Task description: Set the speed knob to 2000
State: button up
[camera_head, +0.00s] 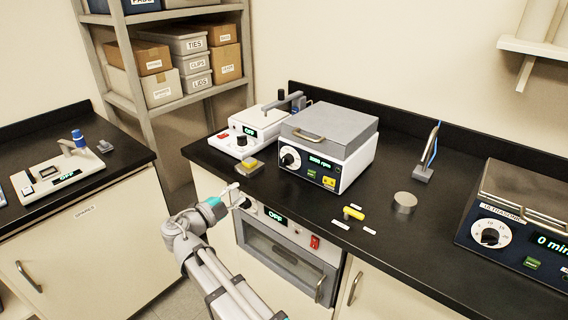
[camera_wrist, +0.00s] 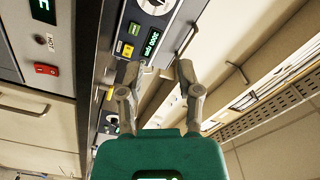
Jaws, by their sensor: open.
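The speed knob (camera_head: 290,159) is a black dial with a white ring on the dark front panel of a white, grey-lidded box (camera_head: 330,141). The display (camera_head: 320,162) beside it shows a green rpm figure that looks like 2000, too small to be sure. In the wrist view the knob (camera_wrist: 156,3) is cut by the top edge, with the display (camera_wrist: 152,42) below it. My gripper (camera_head: 235,196) is near the counter's front edge, left of and below the knob, apart from it. In the wrist view its fingers (camera_wrist: 158,70) are spread and empty.
An oven (camera_head: 285,255) with a handle is below the counter. A hot-plate device (camera_head: 245,130) reading OFF stands left of the box, with a yellow-topped block (camera_head: 250,167) in front. A yellow T-shaped piece (camera_head: 353,212) and a metal cylinder (camera_head: 404,202) lie right. An ultrasonic bath (camera_head: 515,225) stands far right.

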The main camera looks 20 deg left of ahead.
jog(key=o, duration=0.4)
jog(key=shift+w+r, duration=0.1)
jog(key=shift+w, duration=0.05)
jog(key=shift+o, duration=0.2)
jog(key=shift+w+r+n+p, duration=0.15)
jog(key=shift+n+p, duration=0.25)
jog(key=shift+p, duration=0.1)
jog(key=n+g+y+p, duration=0.2)
jog(key=n+g+p, duration=0.2)
jog(key=n+p, duration=0.85)
send_near(283, 160)
jog(key=shift+s+a+r+n+b, duration=0.2)
jog(key=shift+s+r+n+b, duration=0.1)
jog(key=shift+s+b, duration=0.15)
jog(key=shift+s+a+r+n+b, duration=0.15)
jog(key=shift+s+a+n+b, duration=0.1)
jog(key=shift+s+b, duration=0.25)
jog(key=b+x, duration=0.4)
jog(key=x, duration=0.8)
jog(key=shift+f+b, duration=0.1)
jog(key=shift+b, duration=0.25)
jog(key=shift+x, duration=0.9)
jog(key=shift+s+d, duration=0.1)
